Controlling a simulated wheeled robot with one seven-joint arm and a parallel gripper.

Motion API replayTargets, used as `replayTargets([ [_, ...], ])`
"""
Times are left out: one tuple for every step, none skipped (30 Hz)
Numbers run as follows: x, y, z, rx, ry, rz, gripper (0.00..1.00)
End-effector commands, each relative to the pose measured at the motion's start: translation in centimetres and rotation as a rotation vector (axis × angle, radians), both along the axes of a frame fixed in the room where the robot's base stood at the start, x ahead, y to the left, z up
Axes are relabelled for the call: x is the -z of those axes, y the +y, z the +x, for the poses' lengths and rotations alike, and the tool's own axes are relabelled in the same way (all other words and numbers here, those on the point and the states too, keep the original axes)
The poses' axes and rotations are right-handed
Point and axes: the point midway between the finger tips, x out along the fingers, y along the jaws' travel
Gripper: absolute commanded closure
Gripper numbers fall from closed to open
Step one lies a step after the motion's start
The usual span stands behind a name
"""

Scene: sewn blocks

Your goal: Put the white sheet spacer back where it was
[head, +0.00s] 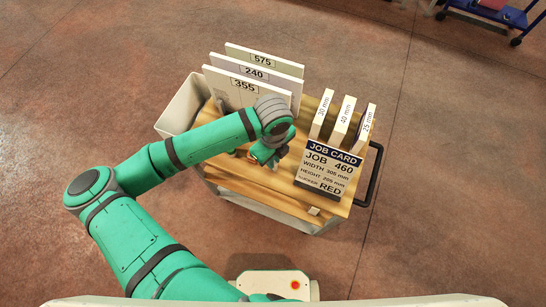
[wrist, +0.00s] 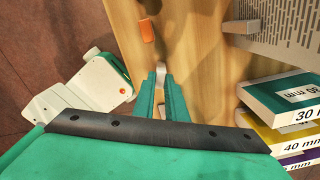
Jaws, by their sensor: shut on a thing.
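My gripper (wrist: 162,92) is shut on a small whitish piece, which I take to be the white sheet spacer (wrist: 160,74). Its tip shows between the fingertips in the wrist view, over the wooden top. In the head view my gripper (head: 262,153) is low over the cart's wooden top (head: 250,183), and the held piece is hidden. I cannot tell whether the piece touches the wood. A small orange-red piece (wrist: 147,31) lies just ahead of the fingertips. A grey perforated rack (wrist: 285,25) is at the upper right, with a pale piece (wrist: 240,26) at its edge.
Upright panels marked 575 (head: 262,58), 240 and 355 stand at the cart's back left. Blocks marked 30 mm (head: 322,113), 40 mm and 25 mm stand at the right, behind the job card (head: 331,168). A small pale piece (head: 314,211) lies near the front edge.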

Motion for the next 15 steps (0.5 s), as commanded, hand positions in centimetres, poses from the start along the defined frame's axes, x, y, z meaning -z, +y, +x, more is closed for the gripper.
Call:
replayTargets([
  [-0.04, -0.06, 0.00, 0.001, 0.000, 0.000, 1.00],
  [-0.04, -0.06, 0.00, 0.002, 0.000, 0.000, 1.00],
  [-0.04, -0.06, 0.00, 0.001, 0.000, 0.000, 1.00],
  [-0.03, -0.03, 0.00, 0.001, 0.000, 0.000, 1.00],
  [0.02, -0.01, -0.01, 0.000, 0.000, 0.000, 1.00],
  [0.12, 0.04, -0.01, -0.001, 0.000, 0.000, 1.00],
  [0.21, 0.07, 0.00, -0.001, 0.000, 0.000, 1.00],
  [0.24, 0.10, 0.00, -0.002, 0.000, 0.000, 0.86],
  [0.22, 0.13, 0.00, -0.002, 0.000, 0.000, 0.76],
  [0.21, 0.14, 0.00, -0.003, 0.000, 0.000, 0.70],
  [0.21, 0.16, 0.00, -0.003, 0.000, 0.000, 0.70],
  [0.21, 0.17, 0.00, -0.003, 0.000, 0.000, 0.70],
  [0.20, 0.17, 0.00, -0.003, 0.000, 0.000, 0.70],
  [0.20, 0.18, 0.00, -0.004, 0.000, 0.000, 0.70],
  [0.20, 0.18, -0.01, -0.004, 0.000, 0.000, 0.70],
])
